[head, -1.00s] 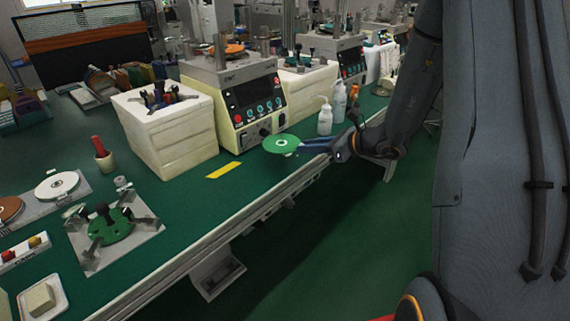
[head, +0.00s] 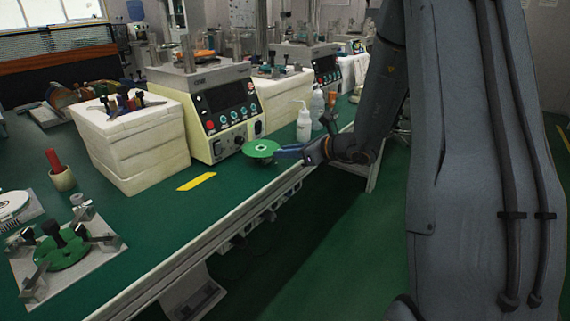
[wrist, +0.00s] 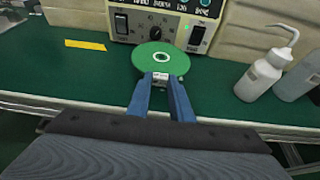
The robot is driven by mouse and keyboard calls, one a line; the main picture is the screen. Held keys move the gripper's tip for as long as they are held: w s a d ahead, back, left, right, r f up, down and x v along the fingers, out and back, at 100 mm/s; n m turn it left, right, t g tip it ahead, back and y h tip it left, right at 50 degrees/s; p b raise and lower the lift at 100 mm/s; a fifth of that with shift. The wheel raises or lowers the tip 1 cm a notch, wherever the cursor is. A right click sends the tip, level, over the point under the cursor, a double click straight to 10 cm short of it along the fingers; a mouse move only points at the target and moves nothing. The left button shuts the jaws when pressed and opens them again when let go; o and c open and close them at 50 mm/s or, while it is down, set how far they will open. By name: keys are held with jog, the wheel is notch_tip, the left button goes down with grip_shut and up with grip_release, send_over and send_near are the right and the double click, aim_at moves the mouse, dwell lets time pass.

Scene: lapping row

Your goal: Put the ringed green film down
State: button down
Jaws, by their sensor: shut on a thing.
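The ringed green film (head: 262,148) is a flat green disc with a white ring at its centre. My gripper (head: 283,153) is shut on its near edge and holds it out level, over the front part of the green bench top (head: 225,188). In the wrist view the film (wrist: 172,58) lies beyond the two blue fingers of my gripper (wrist: 161,80), with a small pale piece between the fingertips. The film appears to be above the bench, in front of a machine's control panel; the exact gap is hard to tell.
The lapping machine (head: 222,112) stands just behind the film. White squeeze bottles (head: 303,124) stand to its right. A yellow strip (head: 196,181) lies on clear bench to the left. A plate with a green disc and clamps (head: 62,250) sits at the lower left.

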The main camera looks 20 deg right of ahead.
aim_at(286, 169)
jog(key=shift+f, duration=1.95)
jog(key=shift+f, duration=0.1)
jog(key=c, duration=1.6)
grip_release()
